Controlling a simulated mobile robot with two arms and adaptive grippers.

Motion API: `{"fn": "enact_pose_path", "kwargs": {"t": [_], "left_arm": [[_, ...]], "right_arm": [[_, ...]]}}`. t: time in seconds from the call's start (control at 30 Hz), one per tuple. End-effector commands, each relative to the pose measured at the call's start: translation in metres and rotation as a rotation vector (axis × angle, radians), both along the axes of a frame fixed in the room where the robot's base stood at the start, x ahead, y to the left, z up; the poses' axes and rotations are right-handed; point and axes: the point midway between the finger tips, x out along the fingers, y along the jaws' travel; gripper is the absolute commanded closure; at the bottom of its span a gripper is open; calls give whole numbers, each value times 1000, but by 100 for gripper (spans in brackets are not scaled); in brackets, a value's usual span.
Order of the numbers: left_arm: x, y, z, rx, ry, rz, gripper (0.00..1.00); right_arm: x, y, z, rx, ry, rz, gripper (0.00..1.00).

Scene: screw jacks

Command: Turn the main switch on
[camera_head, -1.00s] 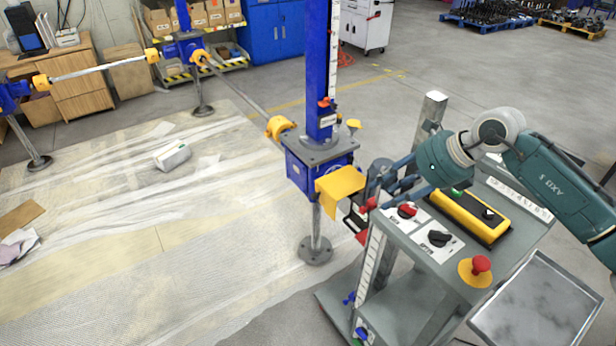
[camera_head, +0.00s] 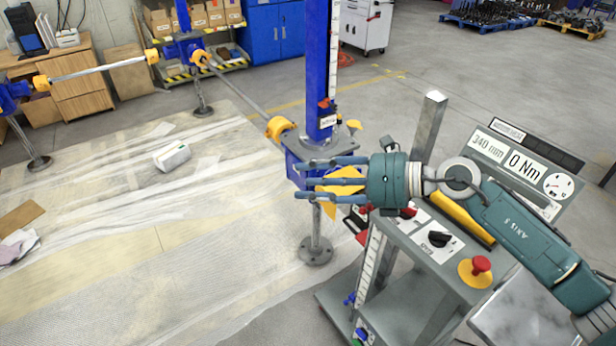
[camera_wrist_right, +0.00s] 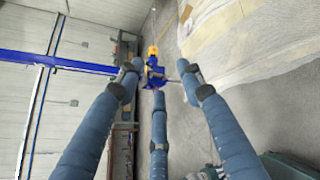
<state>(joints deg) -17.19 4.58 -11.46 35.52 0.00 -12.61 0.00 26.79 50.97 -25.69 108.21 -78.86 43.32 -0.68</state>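The control cart's sloped panel (camera_head: 428,253) carries a red rotary switch (camera_head: 408,212) and a black rotary switch (camera_head: 439,239). Their labels are too small for me to tell which is the main switch. My right gripper (camera_head: 303,180) is above and left of the red switch, its fingers pointing left, in front of the blue screw jack. My left gripper is in neither view.
A red emergency button (camera_head: 481,265) sits at the panel's front right. A tall blue jack column (camera_head: 322,70) rises close behind my right fingers.

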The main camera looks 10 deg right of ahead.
Motion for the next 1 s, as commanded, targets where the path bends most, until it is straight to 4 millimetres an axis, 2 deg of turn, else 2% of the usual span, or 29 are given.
{"fn": "enact_pose_path", "kwargs": {"t": [0.3,0.77,0.87,0.97,1.0], "left_arm": [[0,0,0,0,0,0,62],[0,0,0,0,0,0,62],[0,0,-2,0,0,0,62],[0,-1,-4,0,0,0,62],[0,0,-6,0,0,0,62]], "right_arm": [[-1,10,11,83,1,-14,62],[1,6,7,53,-5,-10,62],[8,-14,-9,-93,-26,23,62],[17,-66,-36,-355,-42,70,62],[20,-95,-45,-468,-39,87,62]]}}
